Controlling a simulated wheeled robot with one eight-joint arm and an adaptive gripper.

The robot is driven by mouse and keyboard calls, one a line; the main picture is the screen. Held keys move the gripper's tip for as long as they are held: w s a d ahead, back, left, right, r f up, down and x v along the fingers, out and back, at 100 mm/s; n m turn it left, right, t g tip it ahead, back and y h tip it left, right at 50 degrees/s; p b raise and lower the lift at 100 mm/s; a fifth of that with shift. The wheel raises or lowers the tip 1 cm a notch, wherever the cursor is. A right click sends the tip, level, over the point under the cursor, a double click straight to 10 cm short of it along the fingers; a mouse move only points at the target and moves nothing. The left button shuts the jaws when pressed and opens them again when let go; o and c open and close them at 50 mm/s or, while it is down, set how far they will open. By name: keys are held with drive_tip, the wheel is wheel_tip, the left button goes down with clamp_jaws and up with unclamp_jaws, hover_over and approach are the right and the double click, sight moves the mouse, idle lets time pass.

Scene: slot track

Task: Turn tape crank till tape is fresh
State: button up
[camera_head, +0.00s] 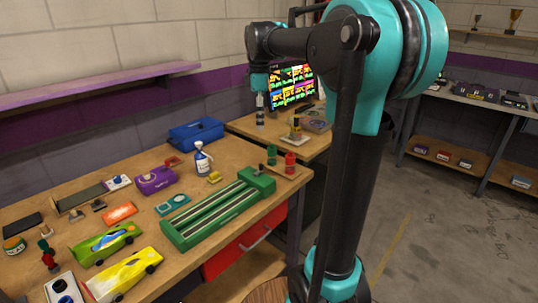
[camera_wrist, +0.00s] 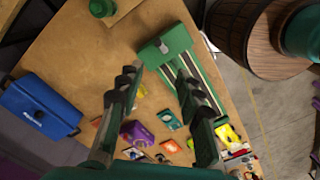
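A long green track unit (camera_head: 215,213) with dark and pale stripes lies on the wooden bench. A green box (camera_head: 258,181) closes its far right end. In the wrist view this green box (camera_wrist: 172,42) carries a small grey knob (camera_wrist: 163,47) on top; I cannot tell whether that is the tape crank. My gripper (camera_head: 260,118) hangs well above the bench, behind the box in the head view. In the wrist view my gripper (camera_wrist: 159,72) has its two fingers spread apart with nothing between them. The tape itself cannot be clearly made out.
A blue toolbox (camera_head: 196,133), a spray bottle (camera_head: 202,160), a purple box (camera_head: 156,180) and a red can (camera_head: 290,163) stand around the track. Green (camera_head: 103,244) and yellow (camera_head: 124,276) toy cars lie at front left. A lit monitor (camera_head: 291,87) stands behind. A barrel (camera_wrist: 262,40) stands beside the bench.

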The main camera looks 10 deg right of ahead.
approach(262, 164)
wheel_tip(262, 164, down, 9)
drive_tip(key=shift+a+r, duration=0.1)
drive_tip(key=shift+r, duration=0.05)
idle(0.5)
clamp_jaws()
